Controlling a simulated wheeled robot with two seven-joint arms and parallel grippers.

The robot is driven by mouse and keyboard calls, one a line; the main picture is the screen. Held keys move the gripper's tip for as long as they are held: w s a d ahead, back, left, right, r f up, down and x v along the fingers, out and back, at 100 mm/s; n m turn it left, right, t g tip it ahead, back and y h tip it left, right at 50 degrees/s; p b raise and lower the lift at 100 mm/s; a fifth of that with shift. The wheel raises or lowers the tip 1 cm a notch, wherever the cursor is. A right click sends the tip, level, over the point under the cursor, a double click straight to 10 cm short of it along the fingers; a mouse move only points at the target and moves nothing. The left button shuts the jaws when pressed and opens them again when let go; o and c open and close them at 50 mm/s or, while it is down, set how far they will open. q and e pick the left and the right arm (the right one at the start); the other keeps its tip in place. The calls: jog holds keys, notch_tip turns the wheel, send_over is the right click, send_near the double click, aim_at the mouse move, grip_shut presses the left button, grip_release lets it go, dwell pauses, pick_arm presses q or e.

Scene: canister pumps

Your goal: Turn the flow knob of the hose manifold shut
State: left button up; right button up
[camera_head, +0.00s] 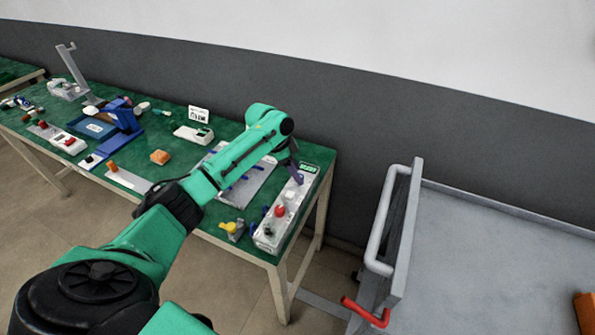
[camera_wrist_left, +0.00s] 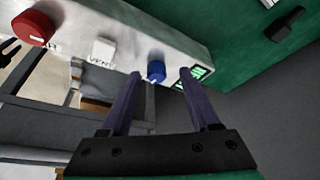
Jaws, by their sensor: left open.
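A long white panel box, which looks like the manifold (camera_head: 268,240), lies along the right end of the green table. It carries a red knob (camera_head: 280,210) and a green display (camera_head: 309,168). In the wrist view the red knob (camera_wrist_left: 33,27), a white part (camera_wrist_left: 103,50) marked VENT and a blue knob (camera_wrist_left: 156,71) stand in a row; no label marking flow is readable. My left gripper (camera_head: 297,174) is open over the far end of the box. In the wrist view its purple fingertips (camera_wrist_left: 160,74) frame the blue knob; contact cannot be told.
A yellow-handled part (camera_head: 232,228) stands left of the box. A grey cart with a handle (camera_head: 378,225) stands right of the table.

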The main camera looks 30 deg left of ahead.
pick_arm(q)
jog(key=shift+d+f, duration=0.25)
jog(key=shift+f, duration=0.05)
jog(key=shift+d, duration=0.15)
jog(key=shift+f, duration=0.1)
jog(key=c, duration=0.4)
grip_shut()
pick_arm(e)
jog(key=shift+s+a, duration=0.35)
jog(key=shift+a, duration=0.05)
jog(key=shift+r, duration=0.1)
